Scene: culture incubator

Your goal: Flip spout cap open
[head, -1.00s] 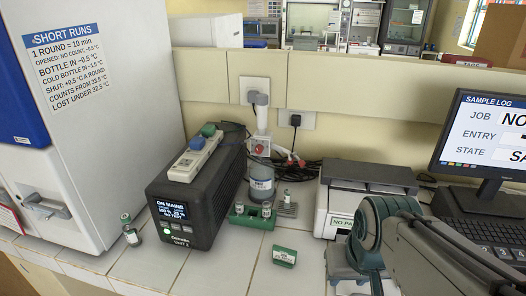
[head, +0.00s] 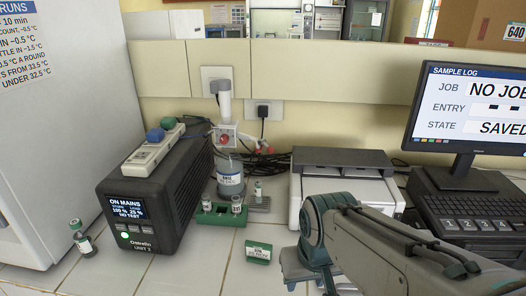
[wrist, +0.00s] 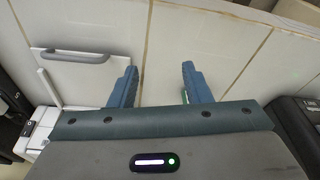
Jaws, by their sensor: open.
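A bottle with a white label (head: 230,180) stands upright on the bench behind a green rack, to the right of the black power unit. Cables and a white upright piece with red parts (head: 226,137) are at and above its top. I cannot make out a spout cap or whether it is open. My arm shows at the lower right of the head view, and its fingertips are out of sight there. In the wrist view my gripper (wrist: 159,70) is open, with two blue fingers apart and nothing held between them. The bottle is not recognisable in the wrist view.
The green rack (head: 208,217) holds small vials in front of the bottle. A printer (head: 338,183) is right of the bottle. Bare bench lies at the front.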

